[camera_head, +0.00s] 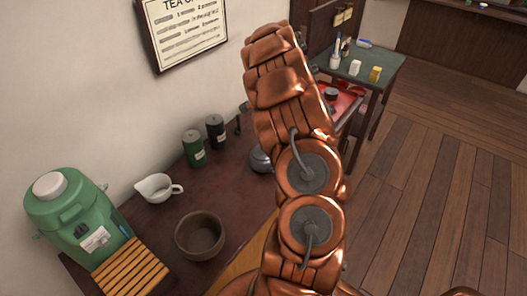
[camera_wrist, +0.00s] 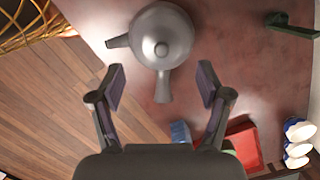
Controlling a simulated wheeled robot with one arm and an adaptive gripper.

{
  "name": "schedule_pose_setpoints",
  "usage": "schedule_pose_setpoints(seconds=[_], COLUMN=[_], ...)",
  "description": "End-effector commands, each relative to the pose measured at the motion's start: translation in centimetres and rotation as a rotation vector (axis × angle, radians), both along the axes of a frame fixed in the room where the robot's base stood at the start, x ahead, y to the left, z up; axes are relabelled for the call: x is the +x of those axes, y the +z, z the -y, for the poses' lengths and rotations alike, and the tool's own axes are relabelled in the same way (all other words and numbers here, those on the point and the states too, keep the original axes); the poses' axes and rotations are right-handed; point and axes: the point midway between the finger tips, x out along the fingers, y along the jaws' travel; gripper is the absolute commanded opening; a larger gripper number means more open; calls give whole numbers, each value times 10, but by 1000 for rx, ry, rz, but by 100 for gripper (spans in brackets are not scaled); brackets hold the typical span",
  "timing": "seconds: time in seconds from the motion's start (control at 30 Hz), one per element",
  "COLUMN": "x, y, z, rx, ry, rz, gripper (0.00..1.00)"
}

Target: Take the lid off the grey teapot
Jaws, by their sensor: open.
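The grey teapot (camera_wrist: 183,30) stands on the dark reddish table (camera_wrist: 245,75), seen from above in the wrist view. Its lid (camera_wrist: 161,49) is on, with a small round knob at the middle. The spout points left and a straight handle (camera_wrist: 164,88) points down toward my gripper (camera_wrist: 160,82). My gripper is open and empty, its two fingers apart on either side of the handle's line and below the pot's body. I cannot tell the height gap. In the head view, the teapot (camera_head: 259,160) shows only in part behind my arm, which hides the gripper.
A green canister (camera_head: 194,149), a dark canister (camera_head: 215,132), a white pitcher (camera_head: 157,188) and a brown bowl (camera_head: 199,238) stand left of the teapot. A green dispenser (camera_head: 75,212) stands farther left. A red tray (camera_wrist: 244,143) and a blue object (camera_wrist: 180,132) lie near my gripper in the wrist view.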

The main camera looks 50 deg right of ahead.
Motion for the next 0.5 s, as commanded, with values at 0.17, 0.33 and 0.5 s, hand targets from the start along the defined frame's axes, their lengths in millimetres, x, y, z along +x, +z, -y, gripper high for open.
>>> schedule_pose_setpoints(seconds=[0.17,0.33,0.5], x=[1,1,4], y=[-14,-30,-51], z=[-2,-4,-6], rx=[-3,2,1], ry=[-1,0,1], rz=[-1,-5,-4], gripper=[77,77,77])
